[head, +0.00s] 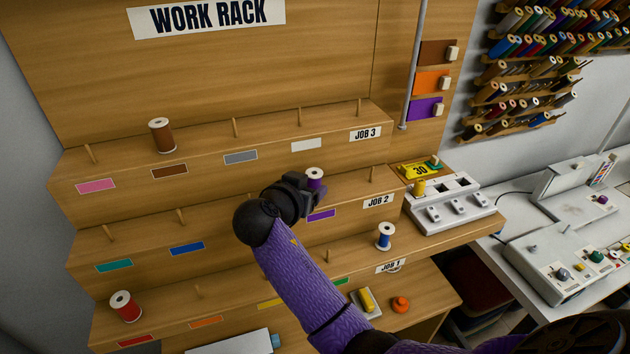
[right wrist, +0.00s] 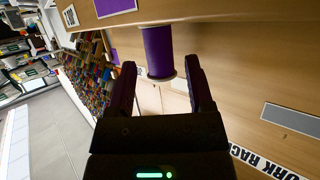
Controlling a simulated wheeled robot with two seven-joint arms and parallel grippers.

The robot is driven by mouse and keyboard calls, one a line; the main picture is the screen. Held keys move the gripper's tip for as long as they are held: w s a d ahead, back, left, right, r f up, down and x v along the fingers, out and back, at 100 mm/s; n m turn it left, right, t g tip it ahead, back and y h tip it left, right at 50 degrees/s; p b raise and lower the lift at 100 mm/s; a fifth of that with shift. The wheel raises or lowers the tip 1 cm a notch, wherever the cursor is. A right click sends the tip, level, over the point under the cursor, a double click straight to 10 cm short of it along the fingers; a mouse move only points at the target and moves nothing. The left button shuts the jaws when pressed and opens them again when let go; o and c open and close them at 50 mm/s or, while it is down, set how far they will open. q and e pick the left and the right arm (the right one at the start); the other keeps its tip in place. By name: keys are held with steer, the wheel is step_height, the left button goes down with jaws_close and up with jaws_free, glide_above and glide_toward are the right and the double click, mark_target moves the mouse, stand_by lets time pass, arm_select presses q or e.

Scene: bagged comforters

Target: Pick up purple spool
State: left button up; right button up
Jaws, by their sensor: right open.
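The purple spool (head: 315,184) stands upright on the JOB 2 shelf of the work rack, just behind the purple label (head: 321,215). Its white top shows above my right gripper (head: 304,188), which hides much of its body. In the right wrist view the purple thread of the spool (right wrist: 159,50) lies ahead of and partly between the two fingertips of my right gripper (right wrist: 160,68). The fingers are apart, with a gap visible on each side of the spool. My left gripper is not in view.
A brown spool (head: 162,135) stands on the top shelf, a blue spool (head: 385,236) on the right of the rack and a red spool (head: 124,306) at lower left. Several bare pegs stick up from the shelves. A white device (head: 455,205) sits right of the rack.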

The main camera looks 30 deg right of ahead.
mark_target(310, 185)
steer(key=x, duration=0.4)
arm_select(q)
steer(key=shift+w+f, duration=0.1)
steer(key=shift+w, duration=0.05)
arm_select(e)
steer(key=shift+s+r, duration=0.1)
jaws_close()
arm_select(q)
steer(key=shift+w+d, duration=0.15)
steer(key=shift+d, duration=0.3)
